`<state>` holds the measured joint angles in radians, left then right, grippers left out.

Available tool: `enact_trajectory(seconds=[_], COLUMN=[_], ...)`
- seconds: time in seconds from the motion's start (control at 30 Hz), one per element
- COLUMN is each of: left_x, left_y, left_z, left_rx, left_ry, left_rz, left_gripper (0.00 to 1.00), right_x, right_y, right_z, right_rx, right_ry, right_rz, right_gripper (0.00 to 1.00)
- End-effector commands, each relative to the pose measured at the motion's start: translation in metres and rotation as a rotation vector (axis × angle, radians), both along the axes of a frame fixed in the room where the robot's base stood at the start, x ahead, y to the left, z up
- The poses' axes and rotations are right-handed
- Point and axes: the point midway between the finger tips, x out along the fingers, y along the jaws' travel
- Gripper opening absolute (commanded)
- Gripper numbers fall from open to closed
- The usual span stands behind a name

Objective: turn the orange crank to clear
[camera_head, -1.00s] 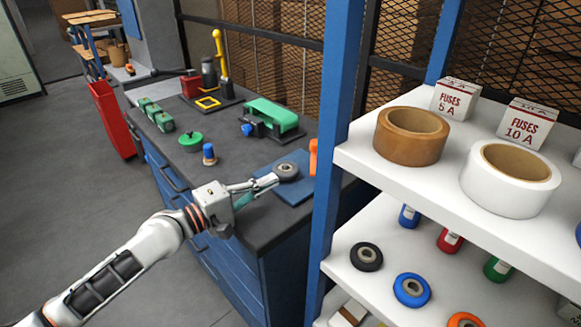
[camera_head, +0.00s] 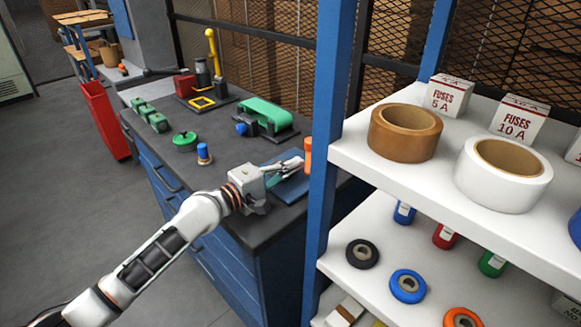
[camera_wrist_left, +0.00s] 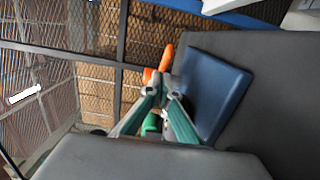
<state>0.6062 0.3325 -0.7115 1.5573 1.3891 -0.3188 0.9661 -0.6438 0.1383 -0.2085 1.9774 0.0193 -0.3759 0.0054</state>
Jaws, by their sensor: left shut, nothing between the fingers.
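The orange crank (camera_head: 308,150) shows as an upright orange piece at the right end of the bench, beside the blue shelf post. In the left wrist view the orange part (camera_wrist_left: 166,58) is just beyond my fingertips. My left gripper (camera_head: 299,164) is shut and empty, reaching over the blue plate (camera_head: 296,190), its tips close to the orange part. I cannot tell whether they touch it. In the left wrist view the blue plate (camera_wrist_left: 214,92) lies right of the fingers (camera_wrist_left: 166,88). The crank's base is hidden. My right gripper is not in view.
The blue post (camera_head: 325,130) and white shelf (camera_head: 400,172) with tape rolls and fuse boxes stand close on the right. A green-topped machine (camera_head: 266,113), green knob (camera_head: 185,141) and blue-topped peg (camera_head: 203,154) stand on the bench. Wire mesh runs behind.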

Motion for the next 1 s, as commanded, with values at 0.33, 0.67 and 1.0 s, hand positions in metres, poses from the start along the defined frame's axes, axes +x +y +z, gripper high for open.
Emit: enact_trajectory(seconds=[0.33, 0.67, 1.0], left_x=[-0.002, -0.004, -0.011], left_y=[-0.003, -0.007, -0.024], left_z=[0.001, 0.001, 0.003], left_rx=[0.0, -0.001, -0.002], left_ry=[0.0, 0.001, -0.001], left_rz=[0.0, 0.0, -0.001], left_gripper=[0.0, 0.0, 0.0], right_x=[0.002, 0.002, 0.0], right_y=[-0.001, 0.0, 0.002], right_z=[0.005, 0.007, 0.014], right_rx=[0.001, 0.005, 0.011], right_ry=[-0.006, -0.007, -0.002], right_rz=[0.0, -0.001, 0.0], right_gripper=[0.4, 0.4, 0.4])
